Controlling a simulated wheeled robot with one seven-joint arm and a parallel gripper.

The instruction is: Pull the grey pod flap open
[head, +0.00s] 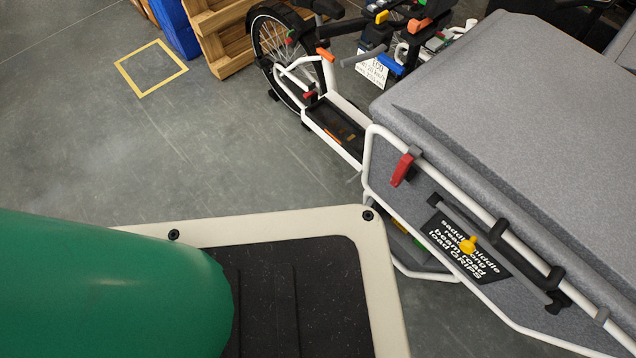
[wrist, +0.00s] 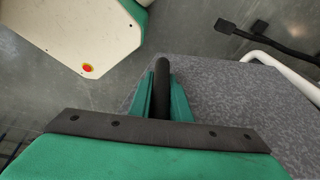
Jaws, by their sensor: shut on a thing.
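The grey pod (head: 530,100) fills the right of the head view, with a white tube frame along its near side. In the wrist view my gripper (wrist: 162,88) has its two green fingers on either side of a dark round bar-like handle (wrist: 162,66), shut on it. A grey speckled panel (wrist: 235,90), seemingly the pod flap, lies right beside and behind the fingers. How the handle joins the panel is hidden by the gripper. My gripper does not show in the head view, and I cannot tell from these frames how far the flap stands open.
A white cargo bike (head: 335,115) and a wooden pallet (head: 222,35) stand behind. The floor at left is clear around a yellow square (head: 150,68).

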